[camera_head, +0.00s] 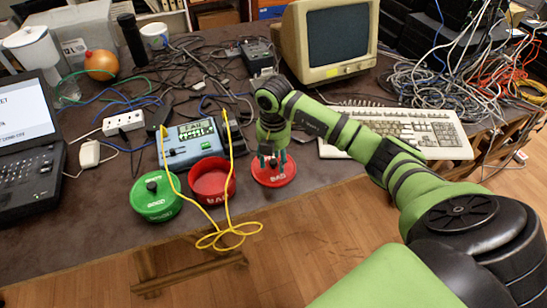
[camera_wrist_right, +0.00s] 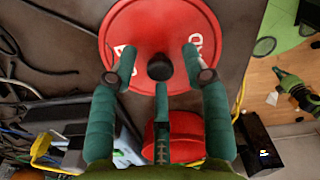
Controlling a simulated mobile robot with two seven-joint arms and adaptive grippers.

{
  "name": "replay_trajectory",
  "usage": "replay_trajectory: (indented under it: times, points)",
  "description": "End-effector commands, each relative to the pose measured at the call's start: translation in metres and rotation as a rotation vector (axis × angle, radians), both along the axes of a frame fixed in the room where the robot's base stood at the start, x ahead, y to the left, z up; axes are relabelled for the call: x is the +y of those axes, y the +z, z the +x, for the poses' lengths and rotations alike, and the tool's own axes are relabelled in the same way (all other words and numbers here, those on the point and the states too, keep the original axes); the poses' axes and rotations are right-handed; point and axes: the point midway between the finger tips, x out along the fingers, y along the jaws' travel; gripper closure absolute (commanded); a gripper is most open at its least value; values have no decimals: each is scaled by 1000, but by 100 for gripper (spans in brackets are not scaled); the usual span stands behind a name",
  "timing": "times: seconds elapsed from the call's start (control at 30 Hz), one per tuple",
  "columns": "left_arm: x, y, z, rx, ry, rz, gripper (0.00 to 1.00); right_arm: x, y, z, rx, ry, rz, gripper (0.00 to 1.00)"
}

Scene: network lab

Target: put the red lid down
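The red lid (camera_head: 274,176), a round disc with white "BAD" lettering, lies flat near the table's front edge, right of the red container. My right gripper (camera_head: 272,160) points down over it. In the right wrist view, the lid (camera_wrist_right: 180,25) has a black knob (camera_wrist_right: 160,67). The fingers of my right gripper (camera_wrist_right: 161,70) are spread around this knob, with gaps between them and it. The fingers look open and hold nothing. The gripper hides the knob in the head view. My left gripper does not show in the head view.
An open red container (camera_head: 212,181) stands left of the lid, then a green lidded container (camera_head: 156,197). A yellow cable (camera_head: 232,150) loops past the red container and over the front edge. A blue meter (camera_head: 191,143) is behind. A keyboard (camera_head: 400,133) lies to the right.

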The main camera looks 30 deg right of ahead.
Motion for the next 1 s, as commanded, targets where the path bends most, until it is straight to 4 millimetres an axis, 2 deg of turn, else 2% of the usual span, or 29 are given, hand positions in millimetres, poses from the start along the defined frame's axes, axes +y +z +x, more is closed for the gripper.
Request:
replay_trajectory:
  times: [0.27, 0.37, 0.6, 0.8, 1.0]
  points:
    - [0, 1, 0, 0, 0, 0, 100, 0, 8, 1, -3, 0, 0, 53]
    - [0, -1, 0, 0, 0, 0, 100, 0, 23, 1, -6, 1, 0, 53]
    - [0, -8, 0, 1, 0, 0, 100, 0, 76, 2, -7, 0, -1, 53]
    - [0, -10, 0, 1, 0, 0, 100, 0, 110, 1, -3, -1, -2, 53]
    - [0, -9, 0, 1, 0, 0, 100, 0, 123, 0, 0, 0, -1, 53]
